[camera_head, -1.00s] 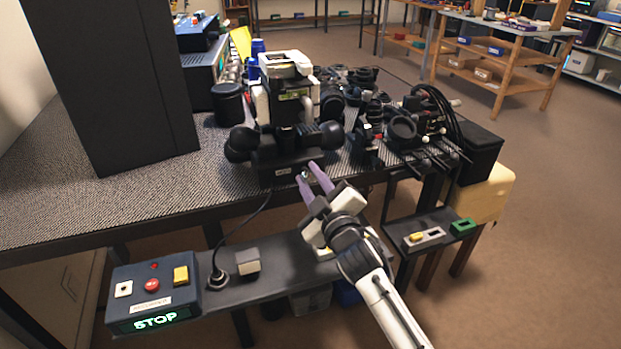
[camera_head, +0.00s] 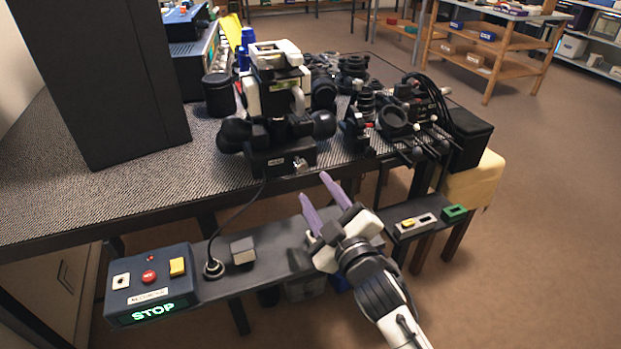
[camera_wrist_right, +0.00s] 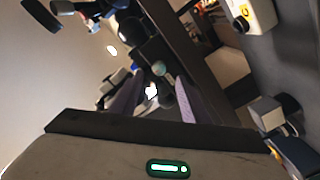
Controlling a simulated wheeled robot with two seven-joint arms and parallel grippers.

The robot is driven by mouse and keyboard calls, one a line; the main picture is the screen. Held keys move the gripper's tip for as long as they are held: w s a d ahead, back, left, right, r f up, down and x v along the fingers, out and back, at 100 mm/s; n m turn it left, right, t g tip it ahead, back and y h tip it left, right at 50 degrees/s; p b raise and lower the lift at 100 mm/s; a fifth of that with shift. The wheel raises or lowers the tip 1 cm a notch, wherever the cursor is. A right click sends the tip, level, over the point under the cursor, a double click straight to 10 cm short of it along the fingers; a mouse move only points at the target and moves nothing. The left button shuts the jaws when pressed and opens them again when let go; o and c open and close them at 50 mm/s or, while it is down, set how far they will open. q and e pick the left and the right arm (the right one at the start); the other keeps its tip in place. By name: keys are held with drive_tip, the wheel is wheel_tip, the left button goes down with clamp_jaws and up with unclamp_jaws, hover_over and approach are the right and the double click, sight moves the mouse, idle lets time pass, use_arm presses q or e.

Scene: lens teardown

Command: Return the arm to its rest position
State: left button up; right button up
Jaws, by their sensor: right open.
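My right gripper (camera_head: 318,190) is open and empty, its two purple fingers pointing up toward the table's front edge in the head view. In the right wrist view its purple fingers (camera_wrist_right: 155,98) stand apart with nothing gripped between them. The microscope-like device (camera_head: 275,105), black and white with round black knobs, stands on the table beyond the fingertips. The gripper is apart from it, in front of the table edge and above the lower shelf. My left gripper does not show.
A dark lower shelf (camera_head: 290,250) runs under the gripper. It carries a control box (camera_head: 150,283) reading STOP. A small shelf (camera_head: 425,222) with a green block lies to the right. Black lens parts crowd the textured table (camera_head: 70,190). Open floor lies at right.

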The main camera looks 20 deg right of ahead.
drive_tip(key=shift+s, duration=0.6)
drive_tip(key=s+a+f+m+g+y+p, duration=0.1)
drive_tip(key=s+f+m+g+p, duration=0.2)
drive_tip(key=s+f, duration=0.5)
drive_tip(key=s+a+f+m+g+y+p, duration=0.1)
drive_tip(key=s+f+m+g+p, duration=0.3)
drive_tip(key=s+f, duration=0.5)
drive_tip(key=s+a+g+p, duration=0.1)
drive_tip(key=s+g+p, duration=0.1)
drive_tip(key=s, duration=0.6)
drive_tip(key=shift+s+a+f, duration=0.15)
drive_tip(key=shift+s+a, duration=0.1)
drive_tip(key=shift+a, duration=0.05)
